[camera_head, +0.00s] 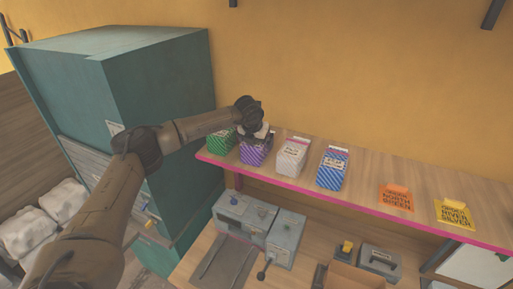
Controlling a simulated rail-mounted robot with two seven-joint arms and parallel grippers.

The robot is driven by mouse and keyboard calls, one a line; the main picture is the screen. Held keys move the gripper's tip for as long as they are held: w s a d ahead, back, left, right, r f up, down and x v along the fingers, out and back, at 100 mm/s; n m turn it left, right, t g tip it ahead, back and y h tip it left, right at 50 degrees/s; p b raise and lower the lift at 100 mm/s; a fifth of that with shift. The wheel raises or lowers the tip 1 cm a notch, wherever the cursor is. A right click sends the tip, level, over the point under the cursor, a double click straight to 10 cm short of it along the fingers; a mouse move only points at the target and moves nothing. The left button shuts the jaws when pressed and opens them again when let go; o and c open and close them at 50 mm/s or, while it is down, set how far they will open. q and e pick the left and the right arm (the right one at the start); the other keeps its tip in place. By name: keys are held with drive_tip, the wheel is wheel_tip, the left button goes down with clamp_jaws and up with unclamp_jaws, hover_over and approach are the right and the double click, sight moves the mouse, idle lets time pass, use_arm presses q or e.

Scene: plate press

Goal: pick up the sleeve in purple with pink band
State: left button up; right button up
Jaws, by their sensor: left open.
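A purple patterned sleeve (256,153) stands on the upper shelf (350,199), between a green sleeve and a white one. A pale label shows on its front; a pink band cannot be made out. My left gripper (254,135) is right over the top of the purple sleeve and hides part of it. The gripper is open; whether its fingers touch the sleeve cannot be told. My right gripper is not in view.
A green sleeve (219,143) stands close on the left; a white sleeve (291,157) and a blue sleeve (332,168) stand to the right. Orange (397,197) and yellow (455,213) cards are farther right. A teal cabinet (160,95) stands left. A grey press (243,217) sits below the shelf.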

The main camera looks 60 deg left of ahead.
use_arm(q)
drive_tip(key=shift+f, duration=0.25)
drive_tip(key=shift+c, duration=0.2)
drive_tip(key=c, duration=0.8)
drive_tip(key=shift+r, duration=0.1)
